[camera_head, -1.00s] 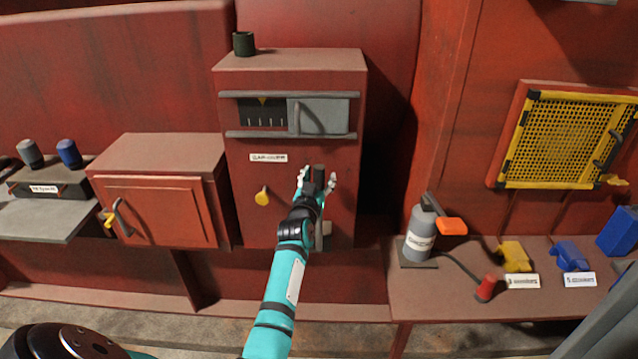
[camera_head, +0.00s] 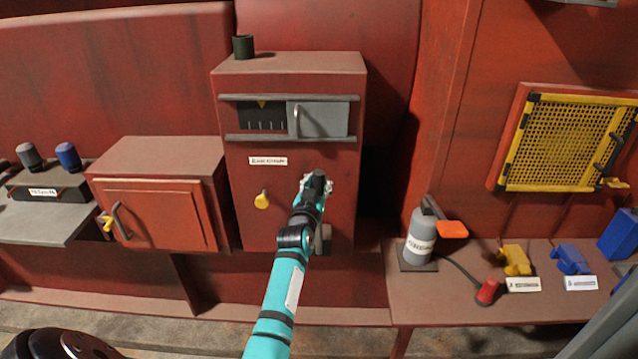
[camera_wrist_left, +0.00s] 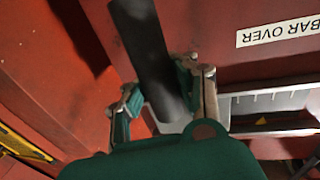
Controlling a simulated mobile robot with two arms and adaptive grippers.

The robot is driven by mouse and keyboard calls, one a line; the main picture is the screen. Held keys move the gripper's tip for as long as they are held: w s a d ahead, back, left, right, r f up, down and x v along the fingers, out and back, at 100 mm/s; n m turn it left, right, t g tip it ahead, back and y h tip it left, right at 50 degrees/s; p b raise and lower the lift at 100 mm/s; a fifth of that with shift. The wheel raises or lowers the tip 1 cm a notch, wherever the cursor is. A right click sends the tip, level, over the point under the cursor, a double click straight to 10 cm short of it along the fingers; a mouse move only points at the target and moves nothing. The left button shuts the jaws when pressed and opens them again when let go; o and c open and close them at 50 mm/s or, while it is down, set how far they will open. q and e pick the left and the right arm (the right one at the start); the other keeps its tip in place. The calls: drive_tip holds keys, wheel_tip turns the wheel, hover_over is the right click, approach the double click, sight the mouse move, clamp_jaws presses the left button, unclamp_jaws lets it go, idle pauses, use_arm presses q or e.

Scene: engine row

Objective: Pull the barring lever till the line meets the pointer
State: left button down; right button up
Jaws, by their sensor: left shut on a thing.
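A red cabinet (camera_head: 290,215) has a dark window (camera_head: 262,118) with a yellow pointer (camera_head: 262,104) at its top edge and several pale tick marks below. A grey sliding cover (camera_head: 322,120) fills the window's right side. The dark barring lever (camera_wrist_left: 145,45) stands out from the cabinet front; in the head view its end (camera_head: 318,176) shows at my left gripper (camera_head: 316,185). In the wrist view my left gripper (camera_wrist_left: 163,105) has its fingers on both sides of the lever, shut on it. Whether a line meets the pointer is too small to tell. My right gripper is out of view.
A yellow knob (camera_head: 262,200) sits left of the lever on the cabinet front. A lower red box (camera_head: 160,210) stands at the left. A yellow grille (camera_head: 565,140) hangs above.

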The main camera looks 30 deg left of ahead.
use_arm(q)
drive_tip(key=s+d+f+m+t+y+b, duration=0.1)
drive_tip(key=s+d+f+t+b, duration=0.2)
drive_tip(key=s+b, duration=0.6)
drive_tip(key=s+d+t, duration=0.1)
drive_tip(key=d+t, duration=0.1)
drive_tip(key=d, duration=0.1)
drive_tip(key=shift+s+d+f, duration=0.15)
drive_tip(key=shift+s+d, duration=0.15)
drive_tip(key=shift+s, duration=0.05)
drive_tip(key=c, duration=1.2)
unclamp_jaws()
drive_tip(key=shift+a, duration=0.2)
drive_tip(key=shift+o, duration=1.1)
drive_tip(key=shift+d, duration=0.1)
